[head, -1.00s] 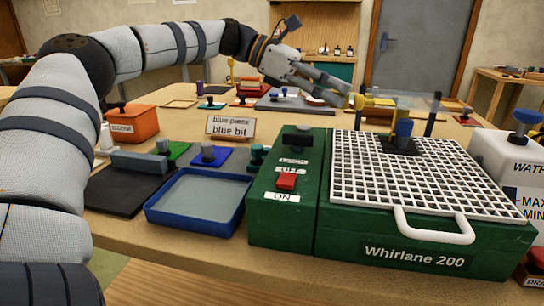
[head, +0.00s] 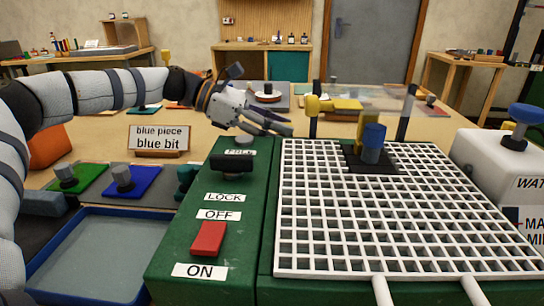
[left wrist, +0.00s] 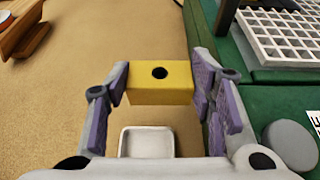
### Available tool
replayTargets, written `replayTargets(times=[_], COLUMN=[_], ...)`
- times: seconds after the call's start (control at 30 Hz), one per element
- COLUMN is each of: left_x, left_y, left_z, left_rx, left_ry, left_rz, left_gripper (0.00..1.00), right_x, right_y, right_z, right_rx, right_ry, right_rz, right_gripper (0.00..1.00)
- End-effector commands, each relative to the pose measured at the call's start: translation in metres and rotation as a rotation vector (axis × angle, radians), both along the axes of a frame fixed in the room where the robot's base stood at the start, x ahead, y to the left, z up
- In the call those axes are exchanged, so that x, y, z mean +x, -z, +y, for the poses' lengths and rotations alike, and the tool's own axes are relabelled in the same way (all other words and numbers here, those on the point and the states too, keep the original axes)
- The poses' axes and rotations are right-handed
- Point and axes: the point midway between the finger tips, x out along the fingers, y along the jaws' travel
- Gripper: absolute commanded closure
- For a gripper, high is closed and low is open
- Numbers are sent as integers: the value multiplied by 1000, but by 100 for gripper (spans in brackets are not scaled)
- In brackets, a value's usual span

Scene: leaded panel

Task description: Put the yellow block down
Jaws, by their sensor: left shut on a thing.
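The yellow block (left wrist: 160,92), with a dark round hole in its face, sits between the purple-padded fingers of my left gripper (left wrist: 160,78) in the left wrist view. My left gripper is shut on it. In the head view my left gripper (head: 284,131) is just beyond the back left corner of the green machine (head: 205,255), and I cannot make out the block there. Tan tabletop (left wrist: 85,60) shows around the block in the left wrist view. I cannot tell whether the block touches the table. My right gripper is not in view.
The machine's white grid (head: 400,220) carries a blue-knobbed piece on a dark base (head: 372,150). A yellow clamp (head: 318,104) and a clear screen stand behind it. A "blue bit" sign (head: 159,137) and a blue tray (head: 45,262) are left. A white water tank (head: 485,160) is right.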

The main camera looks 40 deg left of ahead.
Motion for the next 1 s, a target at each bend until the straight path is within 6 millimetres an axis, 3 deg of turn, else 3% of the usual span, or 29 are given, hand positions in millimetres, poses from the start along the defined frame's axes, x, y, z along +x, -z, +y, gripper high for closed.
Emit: replayTargets(times=[0.03, 0.17, 0.4, 0.7, 0.73, 1.0], left_x=[0, 0, 0, 0, 0, 0], left_y=[14, 24, 67, 64, 63, 63], left_z=[0, 0, 0, 0, 0, 0], left_rx=[-1, -2, -2, 0, 0, -1], left_ry=[0, 1, 0, 0, 1, 1], left_rz=[8, 3, 6, -1, -2, -3], left_gripper=[75, 75, 75, 80, 44, 42], right_x=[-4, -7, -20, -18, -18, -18], right_y=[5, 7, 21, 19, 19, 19], right_z=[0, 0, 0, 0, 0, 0], right_rx=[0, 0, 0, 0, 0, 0], right_ry=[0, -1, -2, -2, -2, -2], right_rz=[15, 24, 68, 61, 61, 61], right_gripper=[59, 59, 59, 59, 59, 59])
